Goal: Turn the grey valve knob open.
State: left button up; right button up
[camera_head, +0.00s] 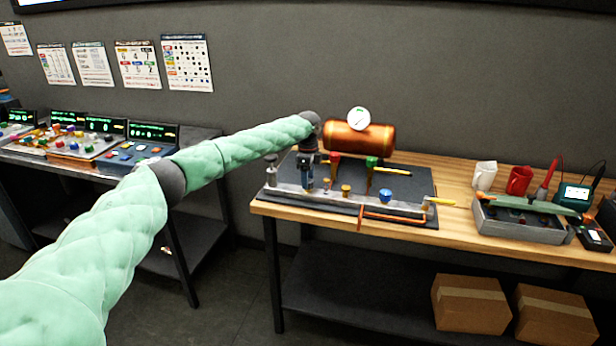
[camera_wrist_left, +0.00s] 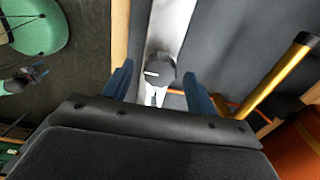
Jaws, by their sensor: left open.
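The grey valve knob (camera_head: 270,158) stands near the left end of the silver pipe bar (camera_head: 340,199) on the bench. In the left wrist view the knob (camera_wrist_left: 160,72) is a dark grey round cap with a white mark across it. It shows between my two blue fingers, with a finger on either side. My left gripper (camera_head: 308,186) hangs fingers down over the bar, to the right of the knob in the head view. It is open and empty (camera_wrist_left: 155,85). I cannot tell how close the fingers are to the knob's sides.
A copper tank (camera_head: 358,136) with a gauge stands behind the bar. Red (camera_head: 335,160), green (camera_head: 373,162) and blue (camera_head: 385,196) knobs sit to the right.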

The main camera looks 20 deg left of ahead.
pick_arm(q)
jog(key=shift+f, duration=0.3)
pick_arm(e)
jog(key=shift+s+d+f, duration=0.1)
jog(key=shift+s+f, duration=0.05)
jog(key=shift+f, duration=0.25)
pick_arm(q)
jog(key=c, duration=1)
